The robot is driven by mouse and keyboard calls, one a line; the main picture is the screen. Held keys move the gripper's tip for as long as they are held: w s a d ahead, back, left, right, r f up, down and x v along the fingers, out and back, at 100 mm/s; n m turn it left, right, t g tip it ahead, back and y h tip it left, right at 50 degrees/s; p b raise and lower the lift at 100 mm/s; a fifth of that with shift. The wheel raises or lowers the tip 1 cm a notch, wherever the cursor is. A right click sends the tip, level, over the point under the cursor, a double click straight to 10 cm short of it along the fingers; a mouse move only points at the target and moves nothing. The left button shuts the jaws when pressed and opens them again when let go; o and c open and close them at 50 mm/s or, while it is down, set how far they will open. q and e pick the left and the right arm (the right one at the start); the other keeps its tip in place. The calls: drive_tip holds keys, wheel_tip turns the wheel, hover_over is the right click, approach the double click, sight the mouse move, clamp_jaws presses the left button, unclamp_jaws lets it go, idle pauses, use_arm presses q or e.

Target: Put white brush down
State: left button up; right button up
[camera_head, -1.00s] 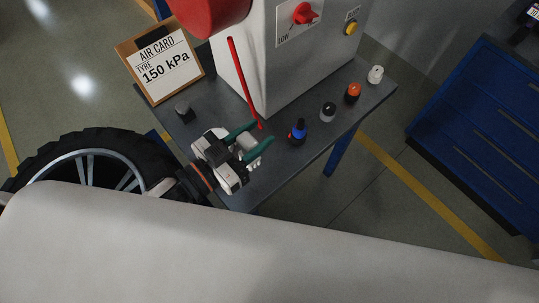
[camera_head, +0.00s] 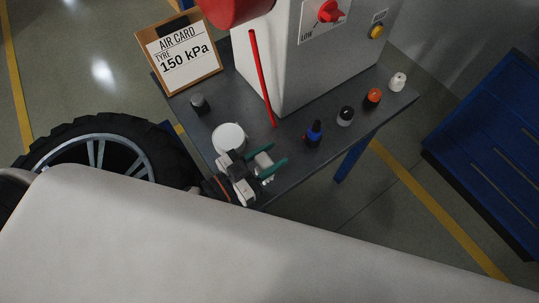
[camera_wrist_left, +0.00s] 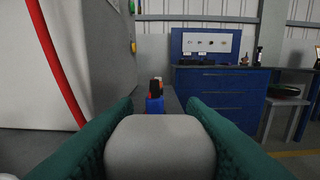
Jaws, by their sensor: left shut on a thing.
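My left gripper (camera_head: 279,154) is over the near edge of the grey bench (camera_head: 292,185). Its green fingers are shut on a pale, rounded piece, which I take to be the white brush (camera_head: 263,161). In the left wrist view, this piece (camera_wrist_left: 160,146) fills the space between the two fingers (camera_wrist_left: 160,108). Its lower part is hidden, so I cannot tell whether it touches the bench. A white round pot or lid (camera_head: 228,137) stands on the bench just behind the gripper. My right gripper is not in view.
A blue bottle (camera_head: 314,134) and black, orange (camera_head: 373,96) and white-topped (camera_head: 398,81) items line the bench's right side. A dark knob (camera_head: 199,103) and card stand left; a tyre (camera_head: 170,160) is beside the bench.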

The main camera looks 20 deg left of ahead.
use_arm(q)
drive_tip(key=shift+f, duration=0.1)
drive_tip(key=o, duration=1)
drive_tip(key=shift+r, duration=0.2)
drive_tip(key=b+v, duration=0.1)
drive_tip(key=v, duration=1.1)
drive_tip(key=shift+f, duration=0.1)
